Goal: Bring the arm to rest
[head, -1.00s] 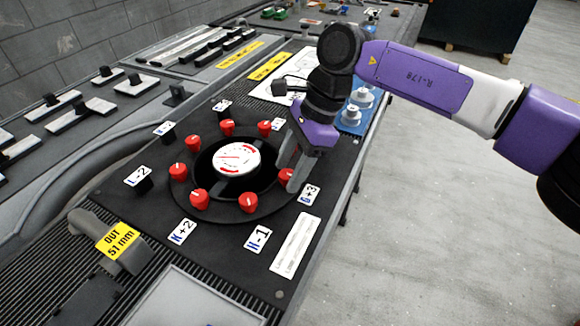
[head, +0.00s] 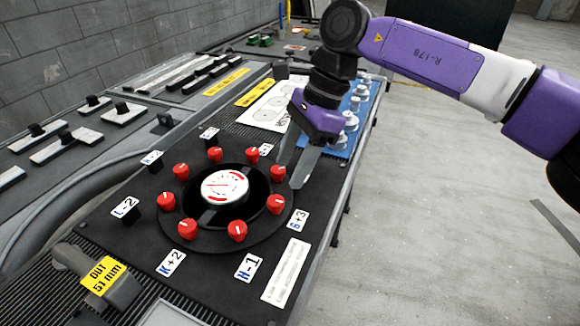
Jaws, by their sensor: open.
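My gripper (head: 293,170) is open, at the end of my purple and white arm (head: 425,57). It hangs above the right edge of the black panel (head: 225,292), beside the red knobs. Nothing shows between its fingers. A round white dial (head: 225,186) with red marks sits at the middle of the knob ring. Several red knobs surround it, one of them the near-right knob (head: 275,204) and another just left of the fingers (head: 278,173). The fingers look apart from the knobs, though their exact height is hard to tell.
Label cards such as H-1 (head: 249,267) and K+2 (head: 172,262) lie around the ring. A blue tray (head: 340,144) with pale knobbed parts is behind my gripper. A grey handle with a yellow tag (head: 103,275) is at the lower left. Open floor (head: 440,240) lies to the right.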

